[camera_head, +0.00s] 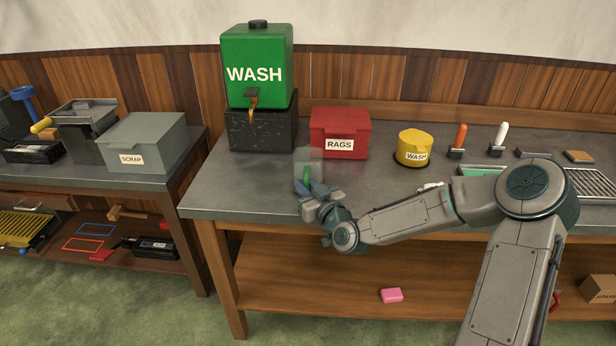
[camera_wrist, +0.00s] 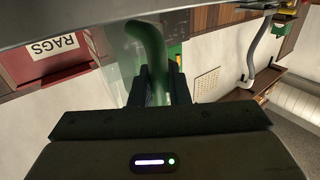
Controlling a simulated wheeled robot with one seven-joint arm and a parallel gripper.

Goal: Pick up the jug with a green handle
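The jug (camera_head: 308,158) is clear and pale with a green handle, and it is upright near the front left of the workbench. In the wrist view its green handle (camera_wrist: 150,45) rises curved between the two dark fingers. My gripper (camera_head: 308,187) is at the jug's near side, low on the handle. In the wrist view the fingers of my gripper (camera_wrist: 159,88) sit close on both sides of the handle with no clear gap, shut on it. The jug's base is partly hidden by my gripper, so I cannot tell whether it touches the bench.
Behind the jug are a green wash tank (camera_head: 257,60) on a black block (camera_head: 262,128) and a red rags box (camera_head: 339,130). A yellow wash tin (camera_head: 414,148) stands farther right. The workbench (camera_head: 240,195) is bare left of the jug. My arm crosses its front edge.

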